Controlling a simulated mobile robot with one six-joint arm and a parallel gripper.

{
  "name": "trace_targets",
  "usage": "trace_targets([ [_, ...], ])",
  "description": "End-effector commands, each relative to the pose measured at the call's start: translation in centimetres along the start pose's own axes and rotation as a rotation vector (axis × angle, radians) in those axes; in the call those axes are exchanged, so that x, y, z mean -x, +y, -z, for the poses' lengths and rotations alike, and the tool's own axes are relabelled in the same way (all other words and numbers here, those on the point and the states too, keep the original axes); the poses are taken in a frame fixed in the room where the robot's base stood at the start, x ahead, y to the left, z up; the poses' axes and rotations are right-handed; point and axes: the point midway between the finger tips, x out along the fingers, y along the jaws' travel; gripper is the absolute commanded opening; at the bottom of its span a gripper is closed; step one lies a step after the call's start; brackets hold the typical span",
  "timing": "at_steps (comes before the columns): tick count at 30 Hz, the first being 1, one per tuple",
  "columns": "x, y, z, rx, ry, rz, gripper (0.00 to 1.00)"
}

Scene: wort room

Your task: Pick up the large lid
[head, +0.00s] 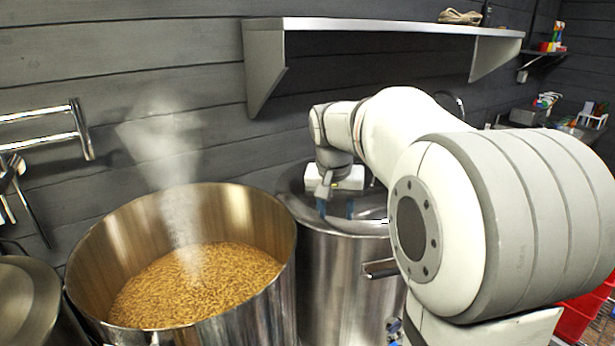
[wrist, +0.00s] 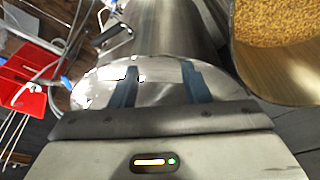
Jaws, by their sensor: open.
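The large lid (head: 298,203) is a shiny steel disc lying on top of a tall steel pot, right of the open kettle. My gripper (head: 336,208) is over the lid, pointing down, with its two blue fingers apart and nothing visible between them. In the wrist view my gripper (wrist: 160,82) shows its fingers spread in front of the bright, reflective lid (wrist: 153,96). I cannot make out the lid's handle, and my arm covers part of the lid in the head view. I cannot tell if the fingers touch the lid.
The open kettle (head: 90,268), filled with steaming grain, stands close on the left. Another round metal top (head: 22,305) shows at the far left. A wall shelf (head: 385,25) hangs above and behind my arm. Red bins (head: 577,316) stand at the lower right.

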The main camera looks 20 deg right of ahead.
Motion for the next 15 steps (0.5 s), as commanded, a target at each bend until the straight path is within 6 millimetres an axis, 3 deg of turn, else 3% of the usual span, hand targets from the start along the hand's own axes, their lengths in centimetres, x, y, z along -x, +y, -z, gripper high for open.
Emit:
trace_targets([
  [1, 0.7, -0.3, 3.2, -0.053, 0.002, -0.018, 0.42],
  [6, 0.8, -0.4, 12.3, -0.252, 0.024, -0.079, 0.42],
  [12, -0.7, 0.3, 21.1, -0.491, 0.063, -0.148, 0.42],
  [15, -1.9, 0.9, 24.1, -0.595, 0.084, -0.175, 0.42],
])
